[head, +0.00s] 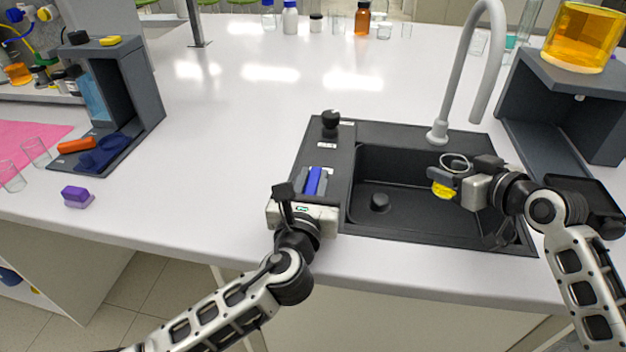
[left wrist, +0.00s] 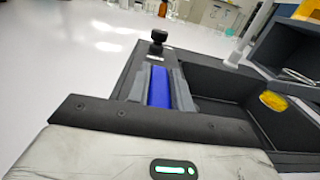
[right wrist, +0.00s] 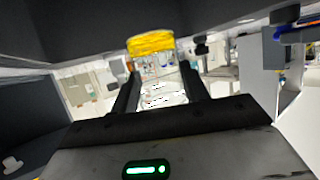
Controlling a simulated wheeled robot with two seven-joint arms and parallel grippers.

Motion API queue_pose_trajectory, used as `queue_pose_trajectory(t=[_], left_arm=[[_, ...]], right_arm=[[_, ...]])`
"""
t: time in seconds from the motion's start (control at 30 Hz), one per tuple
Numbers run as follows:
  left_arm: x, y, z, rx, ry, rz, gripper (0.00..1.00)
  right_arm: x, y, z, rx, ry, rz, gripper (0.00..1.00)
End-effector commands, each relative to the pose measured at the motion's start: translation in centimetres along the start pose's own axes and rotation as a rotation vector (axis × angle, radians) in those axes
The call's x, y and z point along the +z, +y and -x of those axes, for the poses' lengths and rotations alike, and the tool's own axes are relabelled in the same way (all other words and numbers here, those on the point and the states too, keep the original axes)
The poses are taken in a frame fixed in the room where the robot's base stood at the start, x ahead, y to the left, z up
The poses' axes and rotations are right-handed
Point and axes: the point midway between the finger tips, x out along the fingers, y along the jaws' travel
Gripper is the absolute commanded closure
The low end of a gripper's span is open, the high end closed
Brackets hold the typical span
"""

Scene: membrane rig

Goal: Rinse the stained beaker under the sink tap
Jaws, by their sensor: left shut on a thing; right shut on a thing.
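The clear beaker (head: 443,189) has a yellow stain around one end. My right gripper (head: 457,184) is shut on it and holds it over the right part of the black sink, a little below the grey tap's spout (head: 479,118). The beaker also shows between the fingers in the right wrist view (right wrist: 151,45). I see no clear water stream. My left gripper (head: 314,184) is shut on a blue bar-like handle (left wrist: 159,86) on the sink's left ledge. Its grey fingers lie on both sides of the handle. The handle's lower end is hidden.
The sink basin (head: 400,165) has a round black drain piece. A black knob (head: 330,121) stands on the left ledge. A dark stand (head: 560,110) with an amber vessel (head: 583,38) is close on the right.

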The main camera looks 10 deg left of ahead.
Motion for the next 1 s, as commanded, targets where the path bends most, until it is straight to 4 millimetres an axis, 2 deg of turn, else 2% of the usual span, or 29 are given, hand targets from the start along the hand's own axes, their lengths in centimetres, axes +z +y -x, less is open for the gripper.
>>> queue_pose_trajectory(t=[0.33,0.7,0.73,0.8,1.0], left_arm=[[-0.03,0.76,-0.1,-0.232,-0.001,-0.005,1.0],[-0.07,0.75,-0.06,-0.264,0.002,0.0,1.0],[-0.07,0.75,-0.06,-0.264,0.002,0.0,0.7],[-0.06,0.75,-0.06,-0.263,0.002,0.0,0.56],[-0.04,0.74,-0.06,-0.263,0.001,0.0,0.56]], right_arm=[[-0.04,0.0,0.01,0.0,0.001,0.0,0.78],[-0.04,0.0,0.01,0.0,0.001,0.0,0.78],[-0.04,0.0,0.01,0.0,0.001,0.0,0.78],[-0.05,0.01,0.01,0.0,0.001,0.0,0.78],[-0.04,0.0,0.01,0.0,0.001,0.0,0.78]])
